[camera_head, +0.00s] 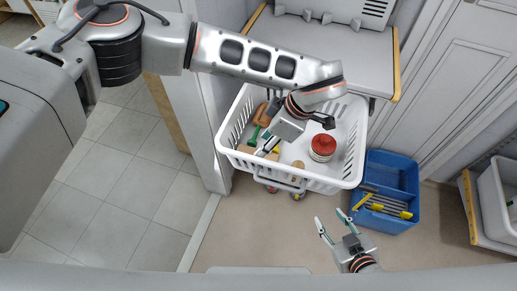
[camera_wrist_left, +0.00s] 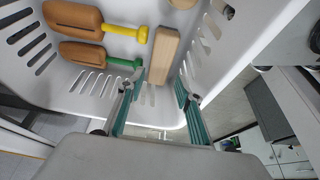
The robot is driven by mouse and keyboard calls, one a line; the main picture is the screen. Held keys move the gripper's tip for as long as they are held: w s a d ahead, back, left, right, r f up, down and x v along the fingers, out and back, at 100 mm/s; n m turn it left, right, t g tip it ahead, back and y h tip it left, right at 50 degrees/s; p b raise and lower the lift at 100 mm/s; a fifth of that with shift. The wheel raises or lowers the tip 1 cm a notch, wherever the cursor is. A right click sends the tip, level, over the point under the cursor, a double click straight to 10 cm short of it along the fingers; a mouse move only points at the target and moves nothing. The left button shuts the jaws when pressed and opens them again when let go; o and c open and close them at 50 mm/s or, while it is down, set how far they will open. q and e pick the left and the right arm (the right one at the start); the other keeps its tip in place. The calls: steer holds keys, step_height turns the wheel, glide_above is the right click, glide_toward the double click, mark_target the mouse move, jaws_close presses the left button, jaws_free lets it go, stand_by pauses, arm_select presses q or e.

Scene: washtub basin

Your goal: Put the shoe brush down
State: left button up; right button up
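My left gripper (camera_head: 267,147) reaches down into a white slotted basket (camera_head: 228,141). In the left wrist view its two teal fingers (camera_wrist_left: 160,84) stand apart. A pale wooden block (camera_wrist_left: 161,54), possibly the shoe brush, lies at the fingertips, its near end between them. It seems to rest in the basket, and I see no finger clearly pressing on it; bristles are not visible. Two brown wooden pieces, one with a yellow handle (camera_wrist_left: 121,31) and one with a green handle (camera_wrist_left: 121,62), lie beside it. My right gripper (camera_head: 331,219) is open and empty above the floor.
A jar with a red lid (camera_head: 322,145) stands in the basket's right half. A blue crate (camera_head: 401,169) with yellow-handled tools stands on the floor to the right. A grey shelf (camera_head: 325,45) is behind the basket. Floor in front is clear.

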arm_select(q)
steer(key=v, duration=0.3)
steer(key=shift+d+r, duration=0.15)
steer(key=shift+r, duration=0.15)
arm_select(e)
steer(key=shift+s+a, duration=0.1)
steer(key=shift+s, duration=0.1)
arm_select(q)
steer(key=shift+r, duration=0.1)
arm_select(e)
steer(key=shift+s+f, duration=0.1)
